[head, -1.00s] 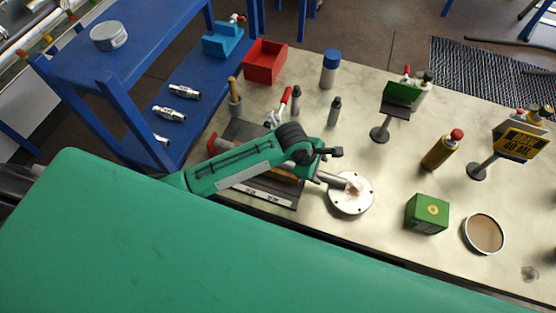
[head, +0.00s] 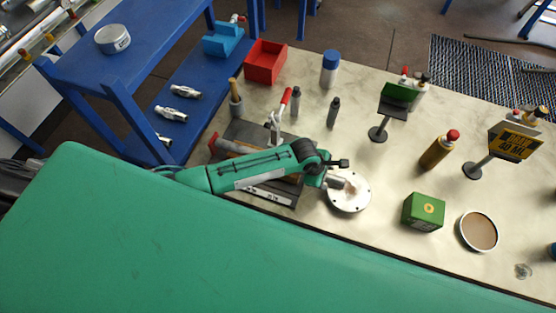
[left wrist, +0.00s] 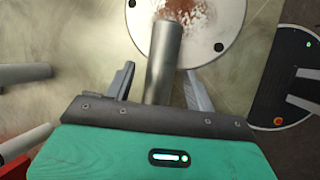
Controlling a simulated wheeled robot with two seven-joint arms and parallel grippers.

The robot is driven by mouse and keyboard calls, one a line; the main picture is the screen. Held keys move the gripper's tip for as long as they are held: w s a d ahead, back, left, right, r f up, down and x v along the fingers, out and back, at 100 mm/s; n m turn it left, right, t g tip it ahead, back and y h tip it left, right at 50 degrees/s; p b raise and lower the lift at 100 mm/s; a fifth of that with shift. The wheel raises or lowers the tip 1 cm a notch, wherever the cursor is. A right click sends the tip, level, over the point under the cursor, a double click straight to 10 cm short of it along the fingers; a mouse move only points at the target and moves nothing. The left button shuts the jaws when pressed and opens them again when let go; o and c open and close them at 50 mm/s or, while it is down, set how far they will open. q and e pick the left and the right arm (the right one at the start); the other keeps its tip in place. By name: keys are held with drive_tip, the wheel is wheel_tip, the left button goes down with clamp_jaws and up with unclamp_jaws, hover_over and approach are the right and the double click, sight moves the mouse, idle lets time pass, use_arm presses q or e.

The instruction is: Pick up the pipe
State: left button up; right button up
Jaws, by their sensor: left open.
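The pipe is a plain grey metal tube (left wrist: 164,55). In the left wrist view it runs up to a round, bolt-holed flange disc (left wrist: 210,40) with a rusty brown centre. My left gripper (left wrist: 160,82) is open, one finger on each side of the pipe, with gaps showing on both sides. The pipe's near end is hidden behind the gripper body. In the head view the left gripper (head: 337,175) is over the pipe beside the pale flange disc (head: 349,198), and the arm covers most of the pipe. My right gripper is not in view.
A dark fixture (head: 240,135) with a red-handled clamp (head: 285,98) lies behind my left arm. A red bin (head: 266,62) is at the back.

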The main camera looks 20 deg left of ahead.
use_arm(q)
clamp_jaws()
drive_tip(key=shift+r, duration=0.1)
idle(0.3)
wheel_tip(320, 180, up, 20)
drive_tip(key=b, duration=0.3)
drive_tip(key=shift+b, duration=0.4)
